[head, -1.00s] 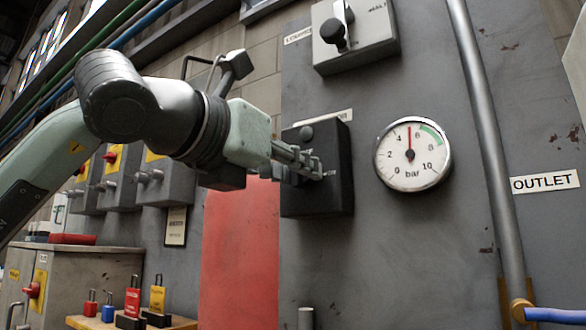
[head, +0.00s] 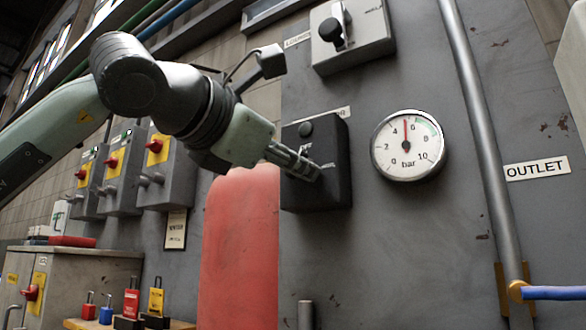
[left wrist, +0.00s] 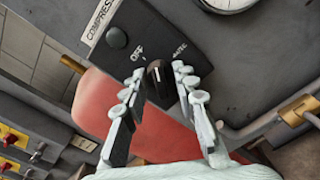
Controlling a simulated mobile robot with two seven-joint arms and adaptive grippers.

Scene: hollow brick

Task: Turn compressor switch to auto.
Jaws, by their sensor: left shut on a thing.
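The compressor switch is a black box (head: 335,185) on the grey panel, with a sign above it. The left wrist view shows its black knob (left wrist: 158,82) between the printed words OFF on the left and AUTO on the right, partly hidden by my fingers. A pale mark on the knob seems to point up between the two words, but it is small. My left gripper (head: 316,172) is shut on the knob, its fingers slanting down to the right in the head view. In the left wrist view, my fingertips (left wrist: 158,74) lie on either side of the knob. My right gripper is out of view.
A pressure gauge (head: 409,145) is right of the box, and a grey switch box (head: 352,45) with a black-knobbed lever is above. A vertical pipe (head: 482,150) runs near the OUTLET label (head: 537,169). A red tank (head: 238,250) stands below left. Padlocks (head: 156,300) stand at lower left.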

